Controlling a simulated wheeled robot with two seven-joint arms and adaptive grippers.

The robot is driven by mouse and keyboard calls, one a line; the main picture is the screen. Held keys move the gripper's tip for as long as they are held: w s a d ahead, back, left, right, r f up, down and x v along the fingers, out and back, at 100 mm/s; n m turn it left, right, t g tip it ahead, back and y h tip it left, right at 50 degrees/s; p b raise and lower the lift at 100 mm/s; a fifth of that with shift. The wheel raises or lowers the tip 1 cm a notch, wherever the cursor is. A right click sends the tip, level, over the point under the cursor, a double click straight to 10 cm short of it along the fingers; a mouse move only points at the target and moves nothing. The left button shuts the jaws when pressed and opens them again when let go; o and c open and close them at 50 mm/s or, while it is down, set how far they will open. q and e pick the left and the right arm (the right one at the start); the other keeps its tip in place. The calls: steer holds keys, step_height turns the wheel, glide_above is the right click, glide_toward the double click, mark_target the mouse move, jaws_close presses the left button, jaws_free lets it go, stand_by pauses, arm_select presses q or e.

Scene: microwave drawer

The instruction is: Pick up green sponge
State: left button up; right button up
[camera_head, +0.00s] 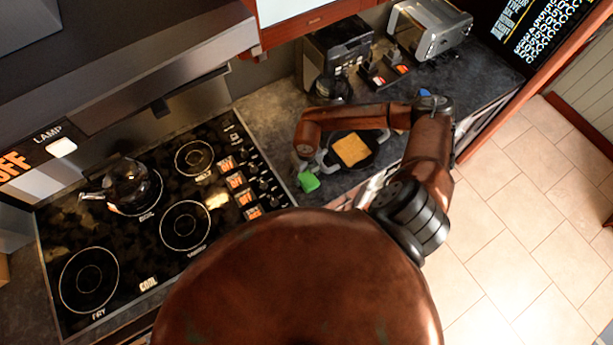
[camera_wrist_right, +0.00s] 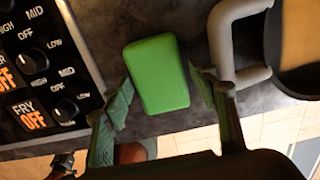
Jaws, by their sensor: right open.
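The green sponge (camera_head: 308,181) lies on the dark counter just right of the stove. In the right wrist view the sponge (camera_wrist_right: 157,75) is a rounded green block between the two spread fingers of my right gripper (camera_wrist_right: 160,84). The fingers are open, one on each side of it, with no grip on it. Some height between fingertips and sponge cannot be judged. In the head view my right gripper (camera_head: 306,165) is partly hidden under my forearm, right above the sponge. My left gripper is not in view.
A dark pan with grey handles (camera_wrist_right: 238,60) holding a toast slice (camera_head: 350,150) sits close right of the sponge. The stove (camera_head: 150,215) with a glass kettle (camera_head: 128,183) is left. A coffee maker (camera_head: 335,50) and toaster (camera_head: 428,28) stand behind.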

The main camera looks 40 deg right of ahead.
steer(key=shift+f, duration=0.7)
steer(key=shift+c, duration=0.7)
steer(key=c, duration=0.5)
steer(key=shift+r, duration=0.15)
